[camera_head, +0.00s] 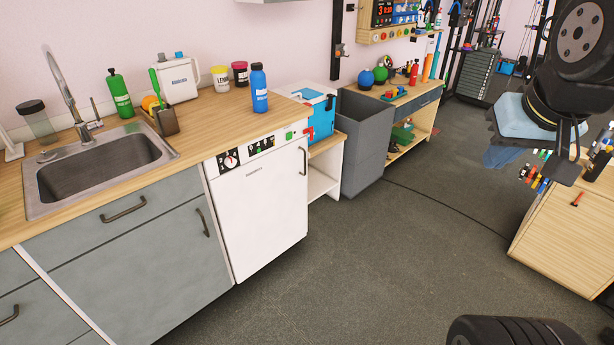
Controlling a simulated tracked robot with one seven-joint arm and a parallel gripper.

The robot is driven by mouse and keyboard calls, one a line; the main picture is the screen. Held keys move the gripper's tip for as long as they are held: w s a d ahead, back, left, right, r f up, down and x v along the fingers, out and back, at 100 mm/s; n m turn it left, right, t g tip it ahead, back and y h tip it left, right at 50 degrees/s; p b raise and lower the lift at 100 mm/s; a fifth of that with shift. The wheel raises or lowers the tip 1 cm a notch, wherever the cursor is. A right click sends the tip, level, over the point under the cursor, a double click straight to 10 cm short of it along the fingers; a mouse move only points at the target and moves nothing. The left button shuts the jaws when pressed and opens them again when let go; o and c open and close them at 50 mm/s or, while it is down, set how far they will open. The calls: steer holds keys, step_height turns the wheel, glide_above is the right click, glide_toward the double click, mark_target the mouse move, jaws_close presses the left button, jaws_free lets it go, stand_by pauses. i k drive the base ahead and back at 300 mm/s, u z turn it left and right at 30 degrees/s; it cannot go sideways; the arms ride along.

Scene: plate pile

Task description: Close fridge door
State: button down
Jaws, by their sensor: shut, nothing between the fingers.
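A white under-counter unit (262,215), which looks like the fridge, stands below the wooden counter, right of the grey cabinets. Its front has a dial and small coloured pieces along the top and a dark handle (303,161) near its right edge. The door lies close to the unit's frame; I cannot tell whether a narrow gap remains. No interior shows. My gripper (565,173) hangs from my black arm at the upper right, shut and empty, far from the door. Its fingertips are hard to make out against the dark parts.
A sink (100,170) and several bottles are on the counter. A dark grey bin (365,150) and low shelf stand right of the white unit. A wooden cabinet (565,235) is at the right. The grey floor (380,260) before the unit is clear, apart from a thin dark cable.

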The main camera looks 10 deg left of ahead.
mark_target(260, 205)
steer(key=k, duration=1.05)
steer(key=u, duration=0.55)
steer(key=i, duration=1.55)
steer(key=z, duration=0.6)
